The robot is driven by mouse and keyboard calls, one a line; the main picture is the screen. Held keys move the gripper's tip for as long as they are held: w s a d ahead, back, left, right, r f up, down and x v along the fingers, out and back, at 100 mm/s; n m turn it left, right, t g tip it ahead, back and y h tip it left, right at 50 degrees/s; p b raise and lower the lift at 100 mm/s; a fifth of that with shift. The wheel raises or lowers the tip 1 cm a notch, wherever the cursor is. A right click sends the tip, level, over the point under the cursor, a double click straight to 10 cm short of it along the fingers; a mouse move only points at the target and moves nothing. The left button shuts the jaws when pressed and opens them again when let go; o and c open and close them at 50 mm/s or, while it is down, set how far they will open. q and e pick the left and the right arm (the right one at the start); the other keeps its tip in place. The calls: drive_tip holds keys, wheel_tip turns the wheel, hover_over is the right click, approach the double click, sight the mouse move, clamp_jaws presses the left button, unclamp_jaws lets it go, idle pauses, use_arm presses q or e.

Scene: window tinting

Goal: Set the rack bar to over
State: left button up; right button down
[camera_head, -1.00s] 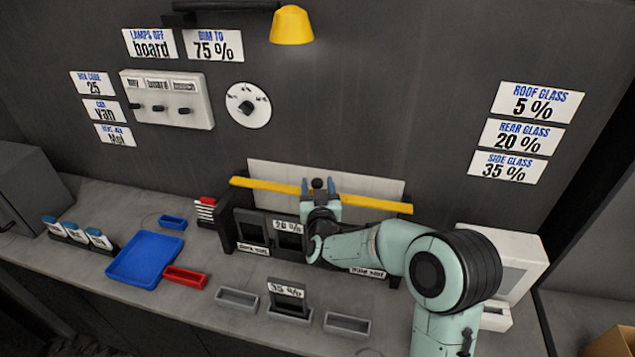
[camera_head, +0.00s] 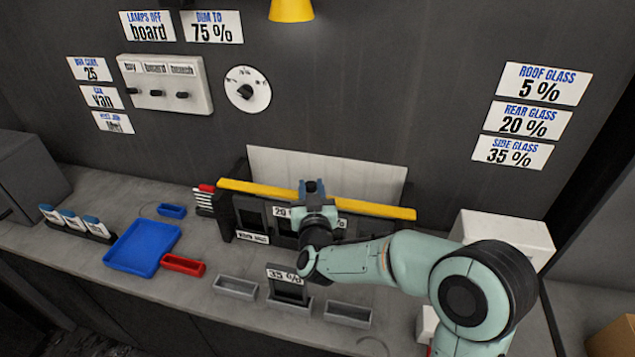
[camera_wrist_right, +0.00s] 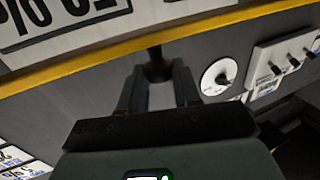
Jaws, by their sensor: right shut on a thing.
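The rack bar (camera_head: 255,190) is a long yellow bar. My left gripper is in neither view.
A blue tray (camera_head: 143,248), a red tray (camera_head: 183,265) and small grey trays (camera_head: 236,286) are on the counter left and front. A "35 %" plate (camera_head: 288,287) stands upright in front of the rack. A yellow lamp (camera_head: 291,8) hangs above; a white box (camera_head: 503,238) stands right.

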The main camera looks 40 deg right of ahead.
drive_tip(key=shift+s+a, duration=0.6)
drive_tip(key=shift+a, duration=0.25)
drive_tip(key=c, duration=1.1)
unclamp_jaws()
drive_tip(key=o, duration=0.3)
drive_tip(key=shift+s, duration=0.1)
